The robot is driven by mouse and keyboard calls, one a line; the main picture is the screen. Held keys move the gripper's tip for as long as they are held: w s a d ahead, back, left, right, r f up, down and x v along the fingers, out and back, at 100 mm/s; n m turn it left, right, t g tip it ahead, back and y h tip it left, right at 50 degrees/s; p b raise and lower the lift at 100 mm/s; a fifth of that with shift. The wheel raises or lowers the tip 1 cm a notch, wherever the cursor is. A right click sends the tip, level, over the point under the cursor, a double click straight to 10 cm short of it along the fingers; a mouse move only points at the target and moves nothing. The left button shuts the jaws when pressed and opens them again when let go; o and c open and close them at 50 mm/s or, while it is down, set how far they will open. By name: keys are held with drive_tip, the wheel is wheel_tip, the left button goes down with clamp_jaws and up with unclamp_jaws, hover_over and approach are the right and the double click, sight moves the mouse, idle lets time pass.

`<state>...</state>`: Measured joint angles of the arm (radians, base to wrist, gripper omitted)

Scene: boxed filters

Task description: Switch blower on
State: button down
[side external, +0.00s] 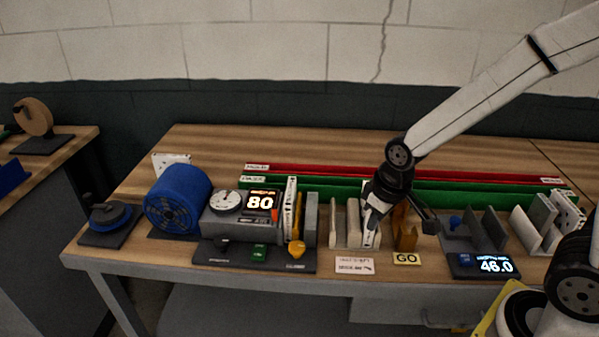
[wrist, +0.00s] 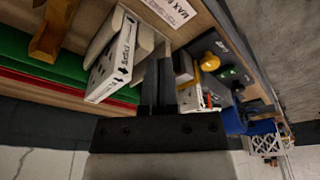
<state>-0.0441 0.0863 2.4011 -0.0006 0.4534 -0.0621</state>
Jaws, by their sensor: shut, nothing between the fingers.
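The blower (side external: 178,200) is a blue drum at the left of the bench; blue also shows in the wrist view (wrist: 235,120). Beside it stands a grey unit with a round dial (side external: 225,200) and a display reading 80 (side external: 261,203). In front lies a dark control panel (side external: 210,256) with a black knob (side external: 222,243), a green button (side external: 259,252) and a yellow knob (side external: 296,249). The green button (wrist: 228,73) and yellow knob (wrist: 209,62) show in the wrist view. My gripper (side external: 374,208) is shut and empty, well right of the panel, above or beside a white filter (side external: 369,232).
Green and red rails (side external: 330,170) run along the back. A GO card (side external: 407,259) and a white label card (side external: 354,265) lie at the front. A scale display (side external: 496,265) reads 46.0 at right. Upright panels stand between my gripper and the blower.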

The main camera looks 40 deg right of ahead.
drive_tip(key=w+a+r+n+g, duration=0.1)
drive_tip(key=w+a+r+n, duration=0.1)
drive_tip(key=w+a, duration=0.3)
drive_tip(key=w+a+r+n, duration=0.1)
drive_tip(key=w+a+n, duration=0.1)
drive_tip(key=w, duration=0.5)
wheel_tip(320, 180, up, 2)
drive_tip(key=n+g, duration=0.1)
drive_tip(key=n, duration=0.3)
hover_over(261, 246)
drive_tip(key=shift+a, duration=0.15)
drive_tip(key=shift+f, duration=0.1)
wheel_tip(261, 246, down, 14)
drive_tip(key=shift+r, duration=0.1)
idle(0.5)
drive_tip(key=shift+f, duration=0.25)
